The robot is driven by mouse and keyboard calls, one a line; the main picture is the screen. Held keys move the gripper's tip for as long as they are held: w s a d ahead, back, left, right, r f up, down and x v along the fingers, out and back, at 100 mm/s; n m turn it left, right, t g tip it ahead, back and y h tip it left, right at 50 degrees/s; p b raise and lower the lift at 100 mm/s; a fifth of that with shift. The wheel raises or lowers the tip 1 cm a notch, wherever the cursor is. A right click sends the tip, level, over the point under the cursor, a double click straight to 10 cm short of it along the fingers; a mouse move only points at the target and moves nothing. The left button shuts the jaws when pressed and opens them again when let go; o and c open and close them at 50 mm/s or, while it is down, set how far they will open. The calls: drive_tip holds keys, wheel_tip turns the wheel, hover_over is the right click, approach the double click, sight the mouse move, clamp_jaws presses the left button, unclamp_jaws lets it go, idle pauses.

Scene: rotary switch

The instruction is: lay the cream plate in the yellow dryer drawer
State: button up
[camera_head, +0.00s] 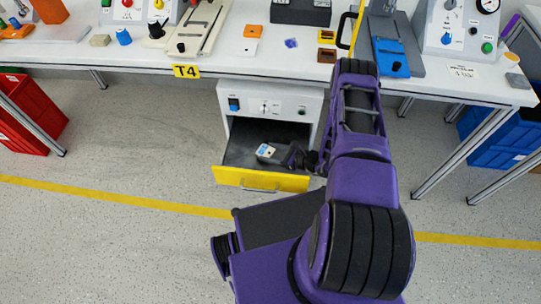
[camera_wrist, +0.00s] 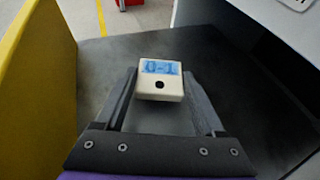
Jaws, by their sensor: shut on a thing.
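The cream plate (camera_head: 264,150) has a blue 0-1 label and a dark round hole. In the wrist view the cream plate (camera_wrist: 161,92) sits between the two dark fingers of my gripper (camera_wrist: 160,84), which is shut on it. In the head view my gripper (camera_head: 279,154) reaches from the right into the open dryer drawer, whose yellow front (camera_head: 250,180) stands pulled out. The plate is inside the drawer's outline, low over its dark floor (camera_wrist: 105,65). I cannot tell whether it touches the floor.
The white dryer cabinet (camera_head: 284,107), with a blue switch and a dial, stands under the workbench (camera_head: 205,60) behind the drawer. A black knob-like piece (camera_head: 302,111) is on its panel. The drawer floor around the plate looks clear. A red crate (camera_head: 28,115) stands far left.

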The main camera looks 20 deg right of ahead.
drive_tip(key=shift+f, duration=0.85)
drive_tip(key=shift+f, duration=0.1)
drive_tip(key=o, duration=1.1)
drive_tip(key=shift+c, duration=0.2)
drive_tip(key=v, duration=0.7)
drive_tip(key=shift+s+d+p, duration=0.15)
drive_tip(key=shift+s+p, duration=0.05)
drive_tip(key=shift+p, duration=0.2)
drive_tip(key=shift+d, duration=0.1)
